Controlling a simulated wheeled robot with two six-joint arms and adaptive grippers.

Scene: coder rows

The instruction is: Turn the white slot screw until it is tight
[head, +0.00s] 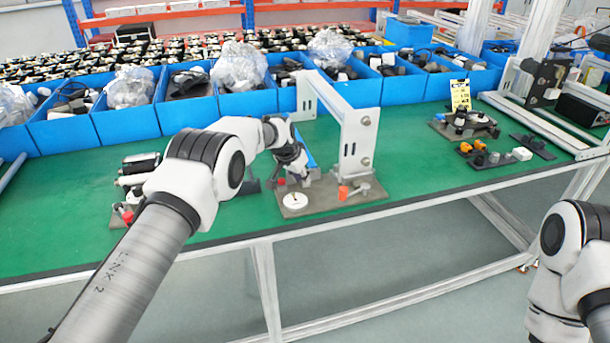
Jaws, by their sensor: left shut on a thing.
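A white round disc with a small dark mark (295,201), which looks like the white slot screw, lies at the front left of a grey-brown base plate (330,204). My left gripper (303,180) reaches down over the back left of this plate, just behind the white disc in the picture. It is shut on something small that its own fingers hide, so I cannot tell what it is. I cannot make out any contact with the disc. My right arm shows at the right edge, but its gripper is out of view.
A grey upright frame (355,145) stands on the plate, with an orange-red cylinder (343,192) before it. Blue bins (245,103) line the back. Another fixture (465,124) and small parts (490,155) are at right. The green tabletop is clear between them.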

